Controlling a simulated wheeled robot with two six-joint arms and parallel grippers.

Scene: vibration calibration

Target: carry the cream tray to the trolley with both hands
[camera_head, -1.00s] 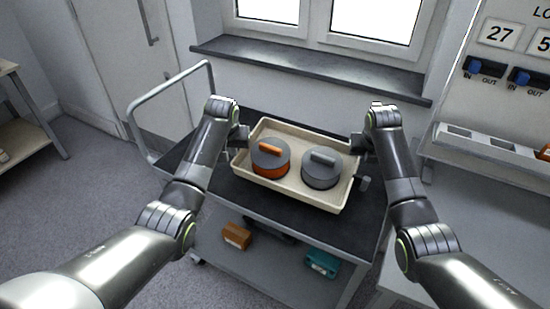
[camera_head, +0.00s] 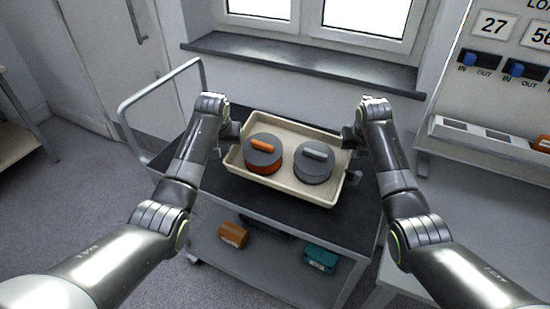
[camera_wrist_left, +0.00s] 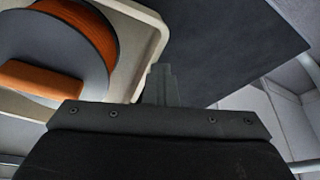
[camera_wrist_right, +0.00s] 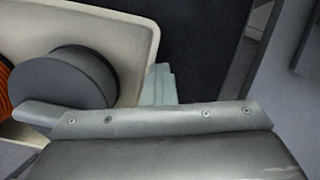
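Any small gap under the tray is hard to judge. My left gripper (camera_wrist_left: 161,84) is at the tray's left end, its fingers close beside the rim. My right gripper (camera_wrist_right: 161,84) is at the right end, also close against the rim. In both wrist views the fingers show as one narrow block outside the rim. Whether they pinch the tray is hidden.
The trolley's lower shelf holds a brown box (camera_head: 233,235) and a teal box (camera_head: 320,258). Its push handle (camera_head: 160,87) rises at the left. A window sill (camera_head: 300,62) is behind. A grey bench (camera_head: 470,210) is close on the right. Floor is clear at left.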

